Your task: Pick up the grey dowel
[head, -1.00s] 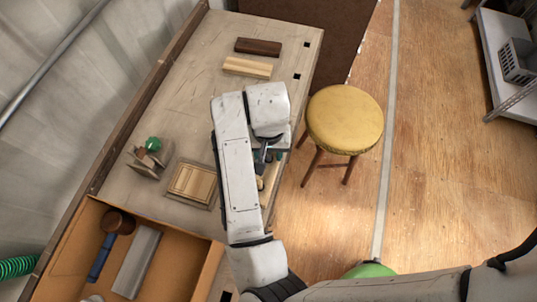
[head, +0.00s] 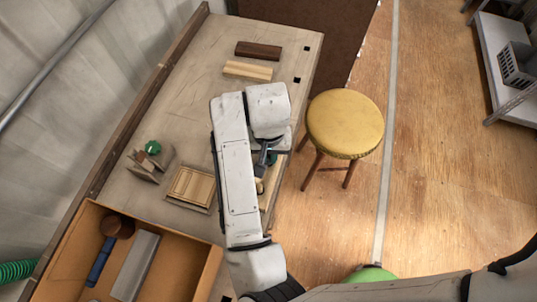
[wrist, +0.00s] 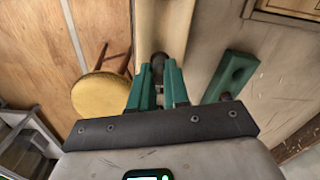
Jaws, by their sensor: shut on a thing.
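My gripper (wrist: 159,88) has green fingers and is shut on the grey dowel (wrist: 158,62). The dowel's dark end shows between the fingertips in the wrist view, and the rest of it is hidden. In the head view my gripper (head: 265,157) is near the right edge of the workbench, mostly covered by my arm. I cannot tell whether the dowel is clear of the surface below it.
A green block (wrist: 232,75) lies right of my fingers in the wrist view. A yellow stool (head: 345,122) stands close to the bench's right side.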

